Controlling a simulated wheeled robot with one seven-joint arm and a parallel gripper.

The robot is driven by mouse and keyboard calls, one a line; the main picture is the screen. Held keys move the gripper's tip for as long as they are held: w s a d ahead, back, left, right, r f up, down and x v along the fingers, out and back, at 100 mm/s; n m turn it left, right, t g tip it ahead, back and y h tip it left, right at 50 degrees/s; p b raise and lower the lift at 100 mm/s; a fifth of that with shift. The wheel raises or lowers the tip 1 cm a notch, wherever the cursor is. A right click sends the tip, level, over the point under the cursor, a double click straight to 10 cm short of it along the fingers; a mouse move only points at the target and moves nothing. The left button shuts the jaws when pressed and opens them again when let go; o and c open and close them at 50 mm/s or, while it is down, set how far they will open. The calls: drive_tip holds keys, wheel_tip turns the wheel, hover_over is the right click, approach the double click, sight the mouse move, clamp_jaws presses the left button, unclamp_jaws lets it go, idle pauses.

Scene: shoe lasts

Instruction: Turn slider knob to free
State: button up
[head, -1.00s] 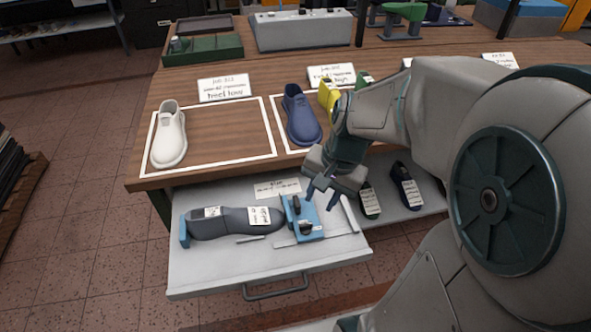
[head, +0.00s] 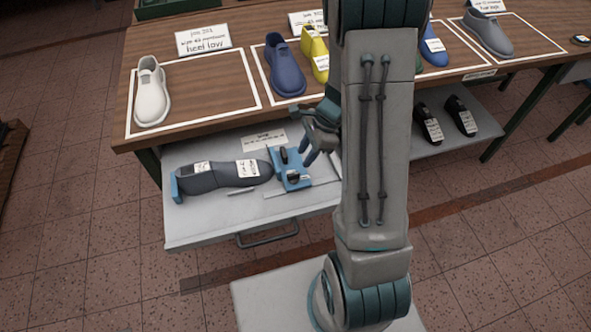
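A blue slider block (head: 296,183) sits in the open drawer, at the right end of a dark grey shoe last (head: 225,176) with white labels. Two black knobs show on the block: one upright at its back (head: 284,156) and one nearer the front (head: 293,177). The block's position along its rail is too small to read as locked or free. My gripper (head: 312,158) is just above and right of the block, fingers pointing down, apart and empty. Contact with a knob cannot be made out. My arm covers the drawer's right side.
The grey drawer (head: 197,228) is pulled out below the wooden table (head: 200,71). A white shoe (head: 152,92), a blue shoe (head: 285,66) and a yellow last (head: 315,54) stand on the table above. Dark lasts (head: 428,124) lie on a lower shelf at right.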

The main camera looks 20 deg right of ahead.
sight(294, 174)
drive_tip(key=x, duration=0.8)
drive_tip(key=shift+c, duration=0.3)
clamp_jaws()
